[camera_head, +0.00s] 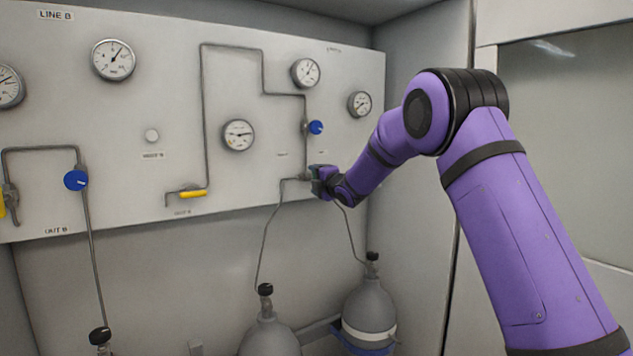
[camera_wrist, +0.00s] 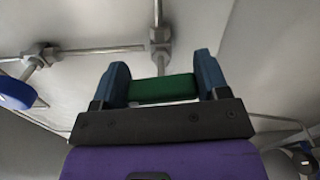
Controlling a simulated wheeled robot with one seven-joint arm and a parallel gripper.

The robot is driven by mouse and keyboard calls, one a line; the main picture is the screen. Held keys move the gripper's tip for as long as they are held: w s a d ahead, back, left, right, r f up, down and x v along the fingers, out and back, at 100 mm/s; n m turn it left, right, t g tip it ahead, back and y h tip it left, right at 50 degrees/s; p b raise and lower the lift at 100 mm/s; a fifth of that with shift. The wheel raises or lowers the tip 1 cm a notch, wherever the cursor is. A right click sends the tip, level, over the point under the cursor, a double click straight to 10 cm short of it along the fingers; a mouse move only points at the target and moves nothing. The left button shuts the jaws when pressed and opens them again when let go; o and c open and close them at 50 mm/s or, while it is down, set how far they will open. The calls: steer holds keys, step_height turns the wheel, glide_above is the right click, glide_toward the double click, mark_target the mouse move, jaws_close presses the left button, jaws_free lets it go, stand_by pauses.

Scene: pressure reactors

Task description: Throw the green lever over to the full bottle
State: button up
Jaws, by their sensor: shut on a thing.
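The green lever (camera_wrist: 163,90) lies crosswise between the two blue fingers of my gripper (camera_wrist: 162,78) in the wrist view, and the fingers are shut on it. Its valve fitting (camera_wrist: 160,42) shows just behind it. In the head view my gripper (camera_head: 318,180) is at the panel's lower right, and it hides the lever there. Thin pipes run from this valve down to two grey bottles, a left one (camera_head: 268,337) and a right one (camera_head: 368,308). I cannot tell which bottle is full.
The panel (camera_head: 120,130) carries several gauges, such as one (camera_head: 238,135) left of my gripper. A blue knob (camera_head: 316,127) sits just above my gripper. A yellow lever (camera_head: 193,194) is to the left, and another blue knob (camera_head: 76,180) is farther left. The side wall is close on the right.

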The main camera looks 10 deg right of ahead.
steer(key=n, duration=0.4)
steer(key=shift+a+n, duration=0.1)
steer(key=shift+n, duration=1.6)
steer(key=o, duration=0.9)
steer(key=shift+o, duration=0.2)
steer(key=shift+r, duration=0.1)
steer(key=shift+s, duration=0.1)
steer(key=v, duration=1)
steer(key=shift+s, duration=0.3)
